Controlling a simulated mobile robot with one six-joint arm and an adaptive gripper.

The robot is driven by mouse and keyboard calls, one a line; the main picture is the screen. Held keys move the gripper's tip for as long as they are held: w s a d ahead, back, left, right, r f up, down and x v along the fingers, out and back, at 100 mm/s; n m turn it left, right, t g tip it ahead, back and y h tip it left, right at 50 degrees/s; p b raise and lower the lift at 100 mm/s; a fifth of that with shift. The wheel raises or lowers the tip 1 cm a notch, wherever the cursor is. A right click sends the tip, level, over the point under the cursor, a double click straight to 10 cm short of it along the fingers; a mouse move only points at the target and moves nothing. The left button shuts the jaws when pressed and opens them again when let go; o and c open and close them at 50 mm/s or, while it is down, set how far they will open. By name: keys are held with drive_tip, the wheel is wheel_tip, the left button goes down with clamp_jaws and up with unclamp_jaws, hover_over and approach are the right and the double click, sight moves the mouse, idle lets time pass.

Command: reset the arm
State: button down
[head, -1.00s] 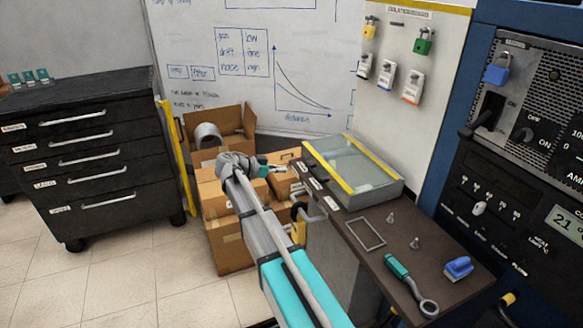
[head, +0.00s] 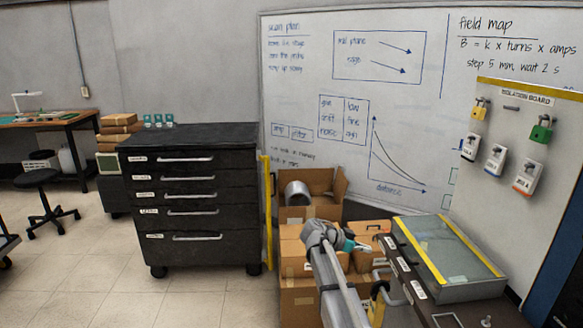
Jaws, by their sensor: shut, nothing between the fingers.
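My arm (head: 335,285) reaches up from the bottom of the head view, with its grey wrist (head: 318,233) bent to the right. My gripper (head: 362,247) is small in the picture, at the end of the wrist beside a teal part. It is shut with nothing held. It shows in front of the stacked cardboard boxes (head: 298,292), left of the glass-lidded case (head: 470,290). The fingertips are too small to make out in detail.
A dark worktop (head: 495,312) carries the glass-lidded case at the lower right. A black drawer cabinet (head: 195,215) stands left, beside a yellow post (head: 266,205). An isolation board (head: 535,115) with padlocks hangs right. Tiled floor (head: 105,265) is free at lower left.

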drive_tip(key=s+a+f+n+y, duration=0.35)
drive_tip(key=s+n+y, duration=0.2)
drive_tip(key=s, duration=0.25)
drive_tip(key=s+a+f+n+y, duration=0.35)
drive_tip(key=s+n, duration=0.25)
drive_tip(key=s, duration=0.2)
drive_tip(key=s+a+f+n+y, duration=0.3)
drive_tip(key=s+f+n+y, duration=0.15)
drive_tip(key=s, duration=0.35)
wheel_tip(320, 180, up, 14)
drive_tip(key=p, duration=1.3)
drive_tip(key=shift+f+n, duration=0.25)
drive_tip(key=shift+n, duration=0.05)
